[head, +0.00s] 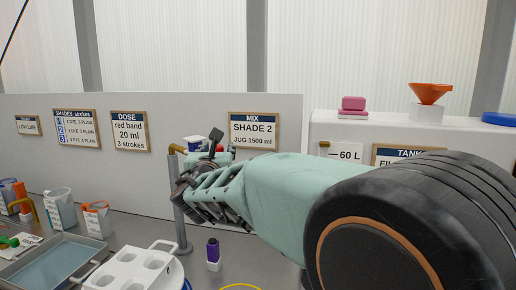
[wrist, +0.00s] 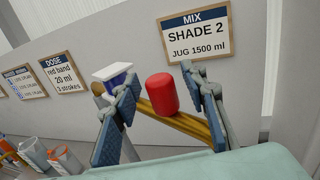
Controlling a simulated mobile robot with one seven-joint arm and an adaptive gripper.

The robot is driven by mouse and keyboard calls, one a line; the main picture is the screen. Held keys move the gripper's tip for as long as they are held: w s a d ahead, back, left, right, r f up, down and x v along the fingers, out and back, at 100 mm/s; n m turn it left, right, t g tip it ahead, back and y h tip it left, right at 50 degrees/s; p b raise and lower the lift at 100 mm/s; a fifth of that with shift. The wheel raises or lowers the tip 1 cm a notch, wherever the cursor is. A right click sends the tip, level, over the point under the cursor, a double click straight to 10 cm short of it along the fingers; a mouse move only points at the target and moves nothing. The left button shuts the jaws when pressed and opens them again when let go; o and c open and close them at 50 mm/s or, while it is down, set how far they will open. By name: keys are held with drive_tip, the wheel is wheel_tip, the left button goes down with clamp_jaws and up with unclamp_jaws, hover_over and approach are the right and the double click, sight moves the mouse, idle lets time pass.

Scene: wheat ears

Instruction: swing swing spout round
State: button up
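The spout is a brass-coloured pipe; its elbow (head: 177,149) sits on top of a grey upright post (head: 181,222) in the head view. In the wrist view the brass pipe (wrist: 188,123) runs behind and between my fingers. A red rounded cylinder (wrist: 161,94) stands at the pipe, between my fingertips. My gripper (head: 208,165) is just right of the post top, at spout height. In the wrist view my gripper (wrist: 159,84) is open, a finger each side of the red cylinder with gaps visible. My fingers hide most of the spout in the head view.
A small white-and-blue object (wrist: 112,72) is left of my fingers. A purple-topped bottle (head: 213,252), white holed tray (head: 120,272) and shallow grey tray (head: 88,245) stand below. Jugs (head: 97,219) stand left. A signed panel (head: 275,110) is behind; a white tank (head: 320,120) stands right.

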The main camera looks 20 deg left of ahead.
drive_tip(key=shift+c, duration=0.5)
clamp_jaws()
drive_tip(key=shift+s, duration=0.15)
